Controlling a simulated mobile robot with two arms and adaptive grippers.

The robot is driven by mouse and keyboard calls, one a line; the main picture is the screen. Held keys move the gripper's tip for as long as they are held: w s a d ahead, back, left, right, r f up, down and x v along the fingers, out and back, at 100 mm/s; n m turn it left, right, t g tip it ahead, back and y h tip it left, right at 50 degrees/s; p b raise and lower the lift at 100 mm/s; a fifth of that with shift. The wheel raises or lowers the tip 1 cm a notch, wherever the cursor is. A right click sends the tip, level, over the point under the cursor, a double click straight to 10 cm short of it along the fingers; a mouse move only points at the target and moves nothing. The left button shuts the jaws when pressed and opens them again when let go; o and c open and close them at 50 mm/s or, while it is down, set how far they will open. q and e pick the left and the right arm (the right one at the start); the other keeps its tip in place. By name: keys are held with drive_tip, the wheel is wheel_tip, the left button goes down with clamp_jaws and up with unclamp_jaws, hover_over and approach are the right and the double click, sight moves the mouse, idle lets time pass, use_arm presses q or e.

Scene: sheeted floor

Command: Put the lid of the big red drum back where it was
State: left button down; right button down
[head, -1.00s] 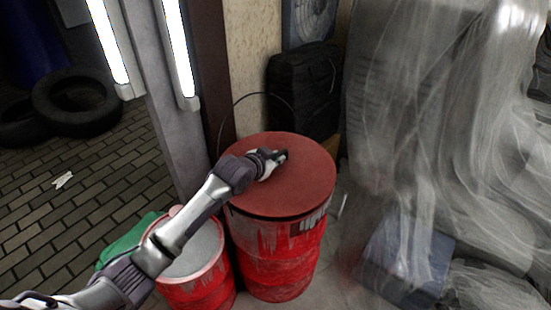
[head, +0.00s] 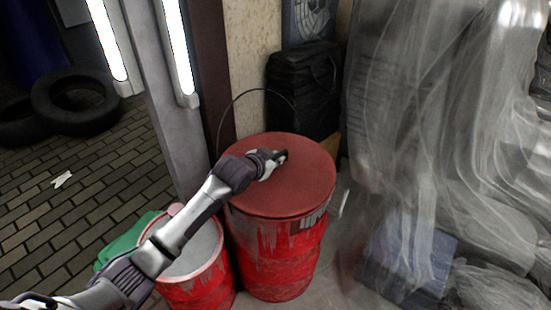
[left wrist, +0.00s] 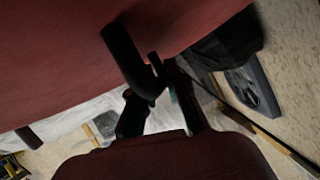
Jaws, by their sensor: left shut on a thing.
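The lid (head: 305,185) of the big red drum is a flat, dark red disc. In the head view it lies level over the top of the big red drum (head: 275,262), with its edge close along the rim; I cannot tell whether it is fully seated. My left gripper (head: 281,156) is at the lid's upper middle, shut on its black handle. In the left wrist view the gripper fingers (left wrist: 152,98) meet the black handle (left wrist: 125,52) against the red lid surface (left wrist: 60,50). The handle is mostly hidden in the head view.
A smaller open red drum (head: 192,285) with a pale inside stands left of the big one, beneath my arm. A black bag (head: 302,90) and a thin black hoop (head: 256,90) are behind. A grey pillar (head: 165,110) stands left. Translucent sheeting (head: 420,150) fills the right.

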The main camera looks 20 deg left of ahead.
use_arm(q)
drive_tip(key=shift+f, duration=0.35)
